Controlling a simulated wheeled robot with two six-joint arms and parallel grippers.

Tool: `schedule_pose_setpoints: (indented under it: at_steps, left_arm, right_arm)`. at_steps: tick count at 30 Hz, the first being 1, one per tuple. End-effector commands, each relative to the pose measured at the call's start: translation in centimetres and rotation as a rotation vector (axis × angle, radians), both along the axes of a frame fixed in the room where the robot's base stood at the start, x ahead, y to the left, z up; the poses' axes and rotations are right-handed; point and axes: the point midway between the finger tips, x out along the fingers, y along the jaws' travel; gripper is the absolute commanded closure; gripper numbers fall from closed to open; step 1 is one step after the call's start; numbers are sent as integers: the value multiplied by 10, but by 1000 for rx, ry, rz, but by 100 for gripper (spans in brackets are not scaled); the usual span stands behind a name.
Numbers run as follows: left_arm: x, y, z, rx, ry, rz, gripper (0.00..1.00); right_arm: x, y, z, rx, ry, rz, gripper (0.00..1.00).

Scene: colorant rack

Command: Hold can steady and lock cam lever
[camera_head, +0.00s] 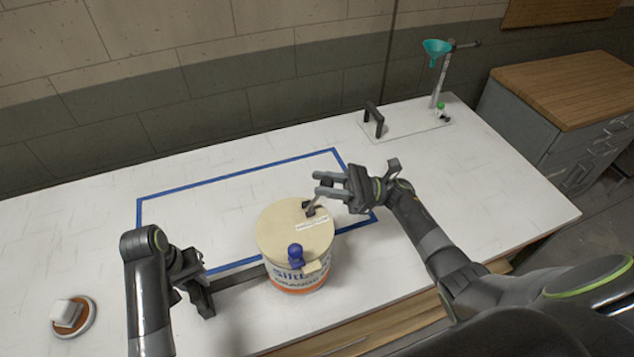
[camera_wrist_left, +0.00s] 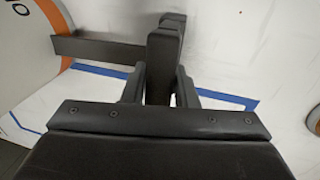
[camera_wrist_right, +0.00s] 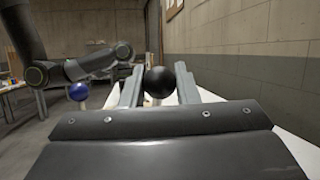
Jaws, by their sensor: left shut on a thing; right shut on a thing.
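The can (camera_head: 298,283), white with an orange band, stands upright on the table under a round cream lid (camera_head: 283,222). A dark bar (camera_head: 240,281) runs from the can's left side to an upright dark grip (camera_wrist_left: 162,60). My left gripper (camera_head: 203,293) is shut on that grip. At the lid's far right edge is a small black-ended lever (camera_head: 309,208). My right gripper (camera_head: 326,187) is shut on a black ball knob (camera_wrist_right: 159,82), which sits between its fingers in the right wrist view. A blue knob (camera_head: 295,252) stands at the lid's near edge, apart from both grippers.
Blue tape (camera_head: 220,178) outlines a rectangle on the white table behind and around the can. A round wooden piece with a white block (camera_head: 68,314) lies at the front left. A plate with a black handle (camera_head: 373,118) and a stand with a teal funnel (camera_head: 436,47) are at the back right.

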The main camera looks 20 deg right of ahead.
Motion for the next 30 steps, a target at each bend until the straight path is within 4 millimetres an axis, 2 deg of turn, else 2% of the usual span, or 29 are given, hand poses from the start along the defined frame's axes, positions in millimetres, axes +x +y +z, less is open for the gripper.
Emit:
schedule_pose_setpoints:
  at_steps: [1,5,16,20,30]
  left_arm:
    - [0,0,0,-1,0,-3,100]
    - [0,0,0,-1,1,-2,100]
    - [0,0,0,-1,1,-1,100]
    - [0,0,0,-1,1,-1,100]
    - [0,0,0,-1,1,0,100]
  right_arm:
    - [0,0,-2,-4,4,-1,68]
    - [0,0,-1,-4,3,-2,52]
    - [-1,-5,-3,-4,3,-2,52]
    - [-4,-22,-10,-6,4,-2,52]
    - [-15,-81,-34,-5,4,-2,52]
